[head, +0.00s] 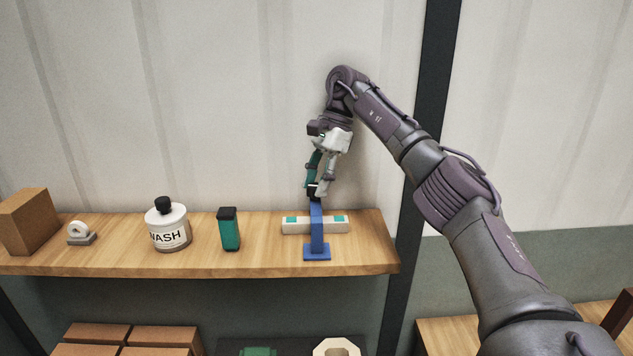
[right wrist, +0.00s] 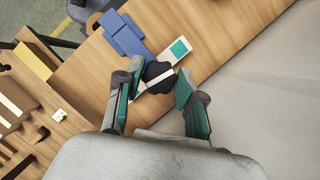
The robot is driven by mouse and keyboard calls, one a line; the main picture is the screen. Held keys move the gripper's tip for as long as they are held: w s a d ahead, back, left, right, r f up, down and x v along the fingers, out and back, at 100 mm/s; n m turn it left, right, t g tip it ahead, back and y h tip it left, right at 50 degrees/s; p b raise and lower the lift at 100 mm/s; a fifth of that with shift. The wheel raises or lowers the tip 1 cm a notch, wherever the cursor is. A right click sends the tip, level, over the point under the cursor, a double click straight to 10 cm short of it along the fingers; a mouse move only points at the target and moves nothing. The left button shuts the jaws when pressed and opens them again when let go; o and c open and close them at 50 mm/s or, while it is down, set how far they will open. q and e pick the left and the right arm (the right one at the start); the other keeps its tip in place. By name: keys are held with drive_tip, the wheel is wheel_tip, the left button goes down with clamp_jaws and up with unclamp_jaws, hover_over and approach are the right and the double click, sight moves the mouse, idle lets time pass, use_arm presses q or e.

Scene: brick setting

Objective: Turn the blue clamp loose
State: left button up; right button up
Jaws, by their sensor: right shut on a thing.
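The blue clamp (head: 317,246) stands upright on the wooden shelf, its base on the boards. A pale bar with teal patches (head: 336,224) lies crosswise behind its post. In the right wrist view the clamp's blue base (right wrist: 125,36) and the bar (right wrist: 179,50) also show. My right gripper (head: 314,190) reaches down from above and is shut on the black knob (right wrist: 158,77) at the clamp's top. The knob sits between the two fingers and hides the part of the clamp and bar under it. My left gripper is not in view.
Left along the shelf (head: 200,268) stand a teal bottle with a dark cap (head: 229,230), a white WASH bottle (head: 168,228), a small grey-white object (head: 80,234) and a brown box (head: 28,222). A pale wall rises behind. Brown blocks (head: 165,337) lie below.

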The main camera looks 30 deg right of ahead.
drive_tip(key=shift+r, duration=0.15)
drive_tip(key=o, duration=1.1)
drive_tip(key=shift+o, duration=0.2)
wheel_tip(320, 180, up, 8)
drive_tip(key=shift+r, duration=0.9)
